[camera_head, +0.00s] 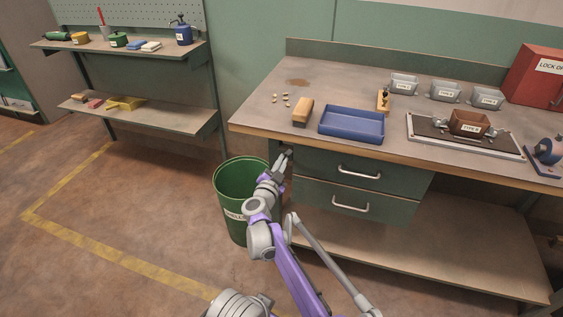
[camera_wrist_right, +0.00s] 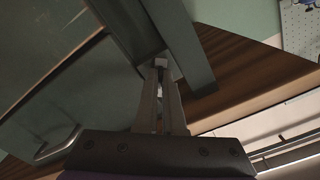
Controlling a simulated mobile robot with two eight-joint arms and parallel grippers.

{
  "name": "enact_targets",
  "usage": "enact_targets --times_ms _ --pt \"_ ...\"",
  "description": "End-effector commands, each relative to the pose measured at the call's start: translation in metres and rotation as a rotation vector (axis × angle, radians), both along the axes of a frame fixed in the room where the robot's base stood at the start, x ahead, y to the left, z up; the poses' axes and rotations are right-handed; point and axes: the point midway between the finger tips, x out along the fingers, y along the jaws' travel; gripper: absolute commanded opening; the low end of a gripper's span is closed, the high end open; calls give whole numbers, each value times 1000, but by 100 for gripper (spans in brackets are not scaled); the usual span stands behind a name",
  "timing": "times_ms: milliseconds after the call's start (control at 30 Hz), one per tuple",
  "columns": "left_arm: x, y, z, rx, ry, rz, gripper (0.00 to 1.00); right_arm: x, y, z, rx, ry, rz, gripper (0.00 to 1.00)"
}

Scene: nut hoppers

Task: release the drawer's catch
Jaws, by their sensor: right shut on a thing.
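The bench has two green drawers, an upper one (camera_head: 318,164) and a lower one (camera_head: 316,194), each with a pale bar handle; both look closed. My right gripper (camera_head: 286,154) is at the left edge of the upper drawer, just under the bench top. In the right wrist view its two fingers (camera_wrist_right: 161,72) are shut on a small pale piece, which looks like the drawer's catch (camera_wrist_right: 160,62). Most of the catch is hidden between the fingertips. A drawer handle (camera_wrist_right: 55,147) shows at the left there. My left gripper is not in view.
A green bin (camera_head: 228,180) stands on the floor close to my right forearm. The bench top (camera_head: 262,115) overhangs the drawers and carries a blue tray (camera_head: 352,124), a wooden block (camera_head: 302,112), several grey hoppers and a brown one (camera_head: 469,122). A low shelf (camera_head: 430,255) lies below.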

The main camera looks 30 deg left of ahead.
Motion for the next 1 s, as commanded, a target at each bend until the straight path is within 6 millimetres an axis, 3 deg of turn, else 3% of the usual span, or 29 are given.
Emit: enact_targets --times_ms 500,1000 --pt "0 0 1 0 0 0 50 2 -2 4 -442 -111 -4 0" --pt "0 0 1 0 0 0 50 2 -2 4 -628 -155 -3 0"
